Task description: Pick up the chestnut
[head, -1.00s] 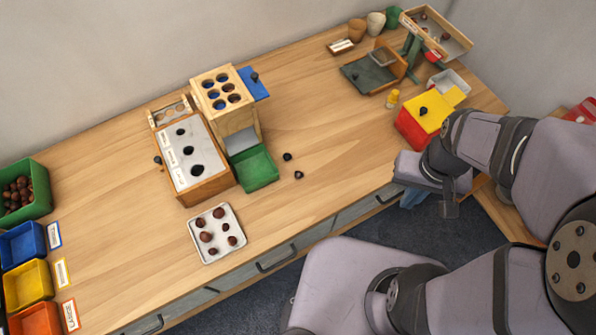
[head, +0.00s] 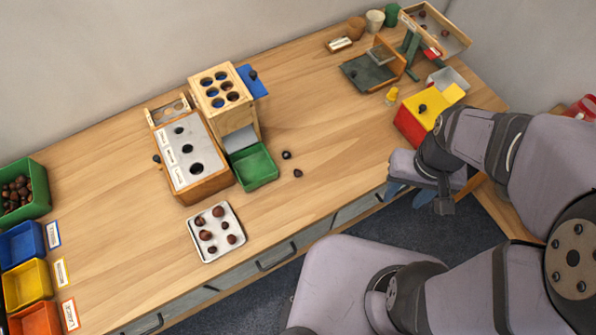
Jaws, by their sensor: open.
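Several brown chestnuts (head: 204,235) lie apart on a small white tray (head: 234,250) near the front edge of the table. Two small dark pieces, one at the upper left (head: 287,155) and one at the lower right (head: 298,173), lie loose on the table right of the green drawer; I cannot tell whether they are chestnuts. More chestnuts (head: 16,192) fill a green bin (head: 40,205) at the far left. My gripper (head: 408,192) is at the front edge, right of the tray and well apart from all of these. Its bluish fingers point down, open, partly hidden by my wrist.
A wooden box with a holed grey top (head: 190,150) and a holed wooden tower (head: 222,95) with a green drawer (head: 268,180) stand behind the tray. A red and yellow box (head: 412,125) is close to my wrist. Blue, yellow and orange bins line the left. The table's middle is mostly clear.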

